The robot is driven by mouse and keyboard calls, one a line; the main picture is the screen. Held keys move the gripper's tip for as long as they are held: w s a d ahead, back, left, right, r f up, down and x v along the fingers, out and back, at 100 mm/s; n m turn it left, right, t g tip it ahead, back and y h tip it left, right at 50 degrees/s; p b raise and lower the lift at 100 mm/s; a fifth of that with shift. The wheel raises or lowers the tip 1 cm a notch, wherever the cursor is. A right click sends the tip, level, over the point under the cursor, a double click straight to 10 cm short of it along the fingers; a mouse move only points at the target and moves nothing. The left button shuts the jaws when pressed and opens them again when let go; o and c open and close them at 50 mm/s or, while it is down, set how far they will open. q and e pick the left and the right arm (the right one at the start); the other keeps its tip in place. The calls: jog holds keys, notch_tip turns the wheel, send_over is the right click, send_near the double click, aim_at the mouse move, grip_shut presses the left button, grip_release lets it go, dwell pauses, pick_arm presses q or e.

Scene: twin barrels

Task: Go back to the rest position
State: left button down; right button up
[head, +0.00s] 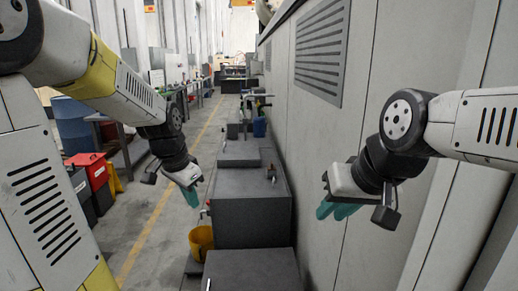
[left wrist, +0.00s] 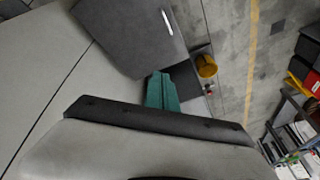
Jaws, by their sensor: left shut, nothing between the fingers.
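My left gripper (head: 191,195) hangs in the air left of the dark grey cabinet, its teal fingers pointing down. In the left wrist view its teal fingers (left wrist: 162,92) are together with nothing between them. My right gripper (head: 335,210) is held up in front of the pale wall panels on the right, teal fingers pointing down and to the left. I see nothing held in it, but whether its fingers are apart is unclear from this angle. Neither gripper visibly touches anything.
Dark grey cabinets (head: 250,210) run along the right wall (head: 420,60). A yellow bucket (head: 201,243) stands beside them. A blue barrel (head: 72,128) and a red box (head: 90,170) are at the left. The aisle floor with a yellow line (head: 150,225) is clear.

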pick_arm(q)
jog(key=s+d+r+n+t, duration=0.1)
jog(key=s+d+r+n, duration=0.1)
jog(key=s, duration=0.6)
jog(key=s+d+r+n+t+h, duration=0.1)
jog(key=s+r+n, duration=0.4)
jog(key=s, duration=0.3)
jog(key=shift+d+r+t, duration=0.2)
jog(key=shift+d+t, duration=0.1)
jog(key=shift+d, duration=0.05)
